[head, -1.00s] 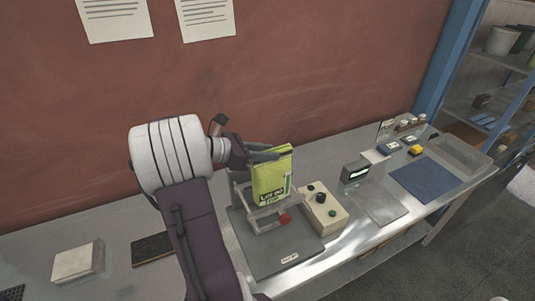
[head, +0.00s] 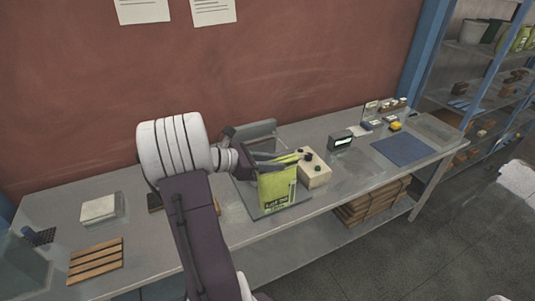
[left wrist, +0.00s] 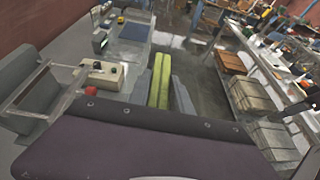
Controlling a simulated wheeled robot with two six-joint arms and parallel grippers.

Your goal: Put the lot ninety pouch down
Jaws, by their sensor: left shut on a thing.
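The lime-green lot 90 pouch (head: 277,190) hangs upright from my left gripper (head: 283,160), in front of the powder filler. My left gripper is shut on the pouch's top edge. In the left wrist view the pouch (left wrist: 160,80) is a narrow green strip between the grey fingers, with bench edge and floor beyond it. The filler's clear frame (left wrist: 45,92) stands empty to the left, with a red knob (left wrist: 91,91) and a cream control box (left wrist: 102,74). In the head view the pouch hides part of the filler's base plate. My right gripper is not in view.
A slatted wooden rack (head: 95,262) and a pale block (head: 100,208) are on the bench at left. A small display unit (head: 341,141) and a blue mat (head: 404,148) are to the right. Cardboard (head: 372,203) is stacked below. Shelves (head: 490,75) stand far right.

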